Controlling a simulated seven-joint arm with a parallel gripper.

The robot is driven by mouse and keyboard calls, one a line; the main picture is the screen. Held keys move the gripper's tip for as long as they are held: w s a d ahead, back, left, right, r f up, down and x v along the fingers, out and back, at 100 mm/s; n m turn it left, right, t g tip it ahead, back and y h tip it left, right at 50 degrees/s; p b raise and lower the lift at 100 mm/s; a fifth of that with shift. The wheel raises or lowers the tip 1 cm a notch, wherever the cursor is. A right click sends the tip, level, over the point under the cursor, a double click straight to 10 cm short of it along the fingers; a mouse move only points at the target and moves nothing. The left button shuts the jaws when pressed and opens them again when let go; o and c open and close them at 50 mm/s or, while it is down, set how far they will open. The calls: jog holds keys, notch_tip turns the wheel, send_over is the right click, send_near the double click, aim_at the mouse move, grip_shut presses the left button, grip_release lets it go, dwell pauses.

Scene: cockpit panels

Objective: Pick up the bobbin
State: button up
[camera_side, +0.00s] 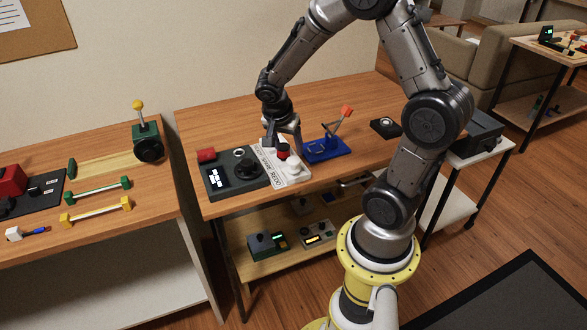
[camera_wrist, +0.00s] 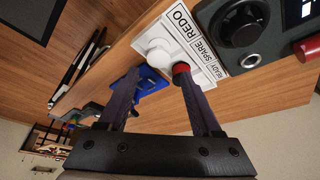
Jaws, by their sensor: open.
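No part is clearly marked as the bobbin. A white labelled panel (camera_side: 272,177) carries a red-topped round piece (camera_side: 283,154) and white round pieces (camera_side: 292,164), any of which may be it. In the wrist view, the white round piece (camera_wrist: 159,47) lies beyond the gap between my fingertips, and the red-topped piece (camera_wrist: 181,68) is by the right finger's tip. My gripper (camera_side: 284,146) points down over the panel. In the wrist view my gripper (camera_wrist: 158,73) is open, with nothing visibly held. I cannot tell whether a finger touches the red-topped piece.
A blue base with a red-tipped lever (camera_side: 326,148) stands close on the right. A small black box (camera_side: 385,127) is farther right. The table's front is mostly bare.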

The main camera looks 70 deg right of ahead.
aim_at(293, 161)
jog(key=x, duration=0.9)
jog(key=shift+s+d+f, duration=0.1)
jog(key=shift+s, duration=0.05)
grip_shut()
